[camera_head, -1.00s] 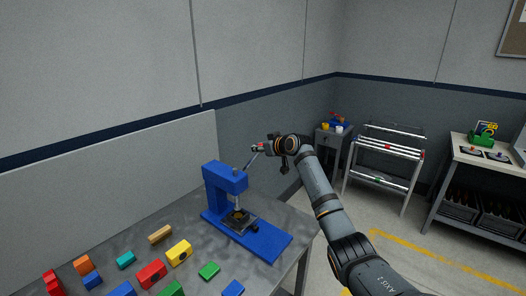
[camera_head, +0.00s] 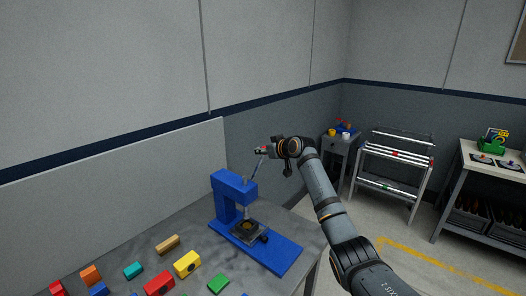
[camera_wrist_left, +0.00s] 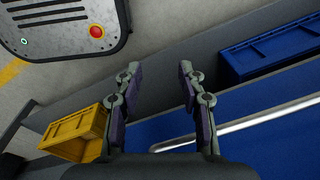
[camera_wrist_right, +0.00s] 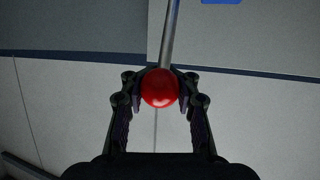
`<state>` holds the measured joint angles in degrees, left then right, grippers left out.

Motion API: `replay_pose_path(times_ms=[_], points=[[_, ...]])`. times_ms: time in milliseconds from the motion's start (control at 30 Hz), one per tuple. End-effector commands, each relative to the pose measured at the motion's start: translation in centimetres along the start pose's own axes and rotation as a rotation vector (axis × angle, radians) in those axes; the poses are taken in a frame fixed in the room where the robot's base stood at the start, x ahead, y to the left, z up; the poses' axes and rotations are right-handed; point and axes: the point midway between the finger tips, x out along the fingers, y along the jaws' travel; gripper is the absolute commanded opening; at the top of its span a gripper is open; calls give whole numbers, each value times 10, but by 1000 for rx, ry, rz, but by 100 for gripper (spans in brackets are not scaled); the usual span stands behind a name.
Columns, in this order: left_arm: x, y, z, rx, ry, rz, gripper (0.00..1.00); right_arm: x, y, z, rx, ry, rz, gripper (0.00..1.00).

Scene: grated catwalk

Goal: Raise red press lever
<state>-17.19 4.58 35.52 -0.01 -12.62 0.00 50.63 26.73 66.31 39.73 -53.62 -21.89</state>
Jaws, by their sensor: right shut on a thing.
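A blue press (camera_head: 231,197) stands on the grey table, with a metal lever (camera_head: 257,169) slanting up to the right from its head. My right gripper (camera_head: 261,150) is at the lever's upper end, above and right of the press. In the right wrist view the lever's red ball knob (camera_wrist_right: 160,88) sits between the fingers of my right gripper (camera_wrist_right: 159,97), which are shut on it; the metal rod (camera_wrist_right: 169,35) runs away from it. My left gripper (camera_wrist_left: 158,72) is open and empty in the left wrist view; it does not show in the head view.
Several coloured blocks (camera_head: 186,262) lie on the table (camera_head: 205,240) left of the press. A rack (camera_head: 395,165) and a workbench (camera_head: 490,165) stand at the right. A yellow crate (camera_wrist_left: 75,135) and a blue crate (camera_wrist_left: 270,52) lie near my left gripper.

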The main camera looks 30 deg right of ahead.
Motion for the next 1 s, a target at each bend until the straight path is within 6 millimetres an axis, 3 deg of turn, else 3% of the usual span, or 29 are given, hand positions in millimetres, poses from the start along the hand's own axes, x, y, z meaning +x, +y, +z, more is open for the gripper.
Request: replay_pose_path(times_ms=[33, 367, 400, 600, 1000], points=[[0, 0, 0, 0, -1, 0, 40, -2, -1, -8, -1, 16, -1, 0], [0, 0, 1, 0, -1, 0, 40, -2, -1, -8, -1, 16, -1, 0], [0, 0, 1, 0, -1, 0, 40, -2, -1, -8, -1, 16, -1, 26], [0, 0, 0, 0, -1, 0, 40, -1, -1, -4, 0, 9, -1, 53], [0, -1, 1, 0, -1, -2, 40, -7, 1, -1, -1, 3, 1, 54]])
